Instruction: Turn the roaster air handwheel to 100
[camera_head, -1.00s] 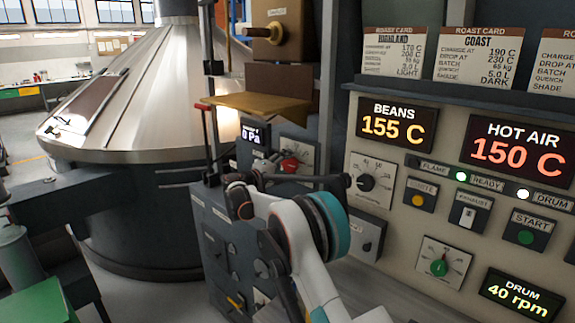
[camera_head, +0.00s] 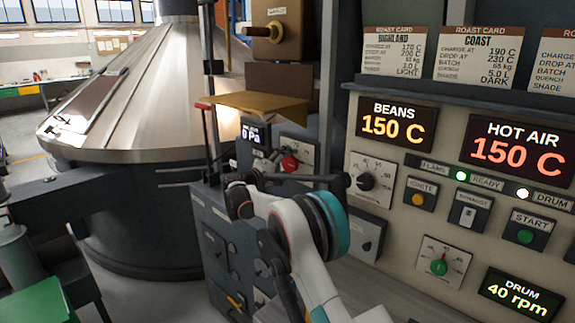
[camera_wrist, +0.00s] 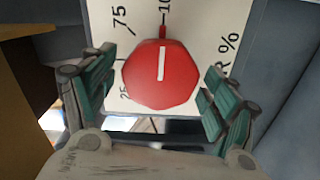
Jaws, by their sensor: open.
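The red roaster air handwheel (camera_wrist: 160,75) is a faceted knob with a white pointer line on its face. In the wrist view the line points up toward a tick and a label starting "10", cut off by the top edge. Its white scale plate (camera_wrist: 195,25) also shows "75", "25" and "R %". My gripper (camera_wrist: 158,95) is open, with one finger pad left and one right of the handwheel, both apart from it. In the head view the handwheel (camera_head: 290,163) is small, beyond my arm; my fingertips cannot be made out there.
A yellow-brown tray (camera_head: 260,104) juts out above the handwheel. A dark display (camera_head: 255,134) reads 0 Pa beside it. The control panel at right has BEANS (camera_head: 394,124) at 150 C, HOT AIR (camera_head: 515,152) at 150 C, and several knobs and buttons.

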